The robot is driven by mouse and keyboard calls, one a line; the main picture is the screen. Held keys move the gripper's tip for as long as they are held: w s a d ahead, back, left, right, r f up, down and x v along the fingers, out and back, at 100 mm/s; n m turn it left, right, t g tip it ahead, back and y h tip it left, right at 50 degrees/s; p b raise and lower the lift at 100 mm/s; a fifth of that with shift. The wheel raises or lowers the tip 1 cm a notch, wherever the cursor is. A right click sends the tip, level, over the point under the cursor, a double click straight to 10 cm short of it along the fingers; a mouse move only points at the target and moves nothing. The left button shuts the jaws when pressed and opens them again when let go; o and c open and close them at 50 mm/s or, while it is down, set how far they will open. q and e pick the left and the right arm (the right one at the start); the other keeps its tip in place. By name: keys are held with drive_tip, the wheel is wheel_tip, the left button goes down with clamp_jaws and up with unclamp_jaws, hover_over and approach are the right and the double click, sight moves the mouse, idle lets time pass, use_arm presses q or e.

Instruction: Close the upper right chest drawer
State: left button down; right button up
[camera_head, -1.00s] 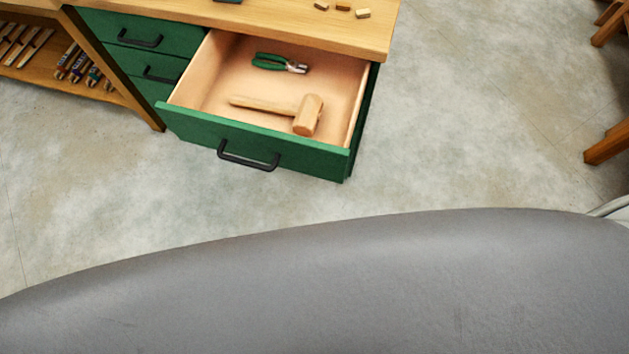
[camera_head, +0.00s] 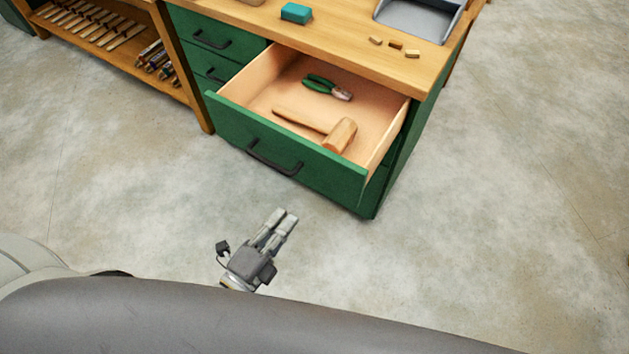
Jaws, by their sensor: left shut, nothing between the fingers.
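The upper right chest drawer (camera_head: 330,182) is pulled out of the green chest under the wooden worktop. Its front is green, with a black bar handle (camera_head: 274,161). Inside lie a wooden mallet (camera_head: 341,134) and green-handled pliers (camera_head: 322,86). My left gripper (camera_head: 284,217) is below and in front of the drawer front in the picture, apart from it, with its fingers together and nothing between them. My right gripper is not in view.
The worktop (camera_head: 350,45) bears a teal block (camera_head: 296,12), small wooden pieces (camera_head: 396,45) and a grey tray (camera_head: 432,25). Closed green drawers (camera_head: 205,38) stand left of the open one. A tool shelf (camera_head: 110,40) is farther left. The concrete floor around is clear.

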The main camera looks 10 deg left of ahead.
sight(319, 173)
use_arm(q)
drive_tip(key=p+x, duration=0.1)
drive_tip(key=x, duration=0.9)
drive_tip(key=shift+w+d, duration=0.15)
drive_tip(key=shift+w, duration=0.25)
drive_tip(key=shift+w+d+p, duration=0.15)
drive_tip(key=shift+w+p, duration=0.15)
drive_tip(key=shift+w, duration=0.05)
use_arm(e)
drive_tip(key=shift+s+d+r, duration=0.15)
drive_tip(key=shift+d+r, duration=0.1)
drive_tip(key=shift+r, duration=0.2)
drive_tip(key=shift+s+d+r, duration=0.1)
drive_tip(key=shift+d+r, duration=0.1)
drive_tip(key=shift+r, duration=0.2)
use_arm(q)
drive_tip(key=shift+w, duration=0.1)
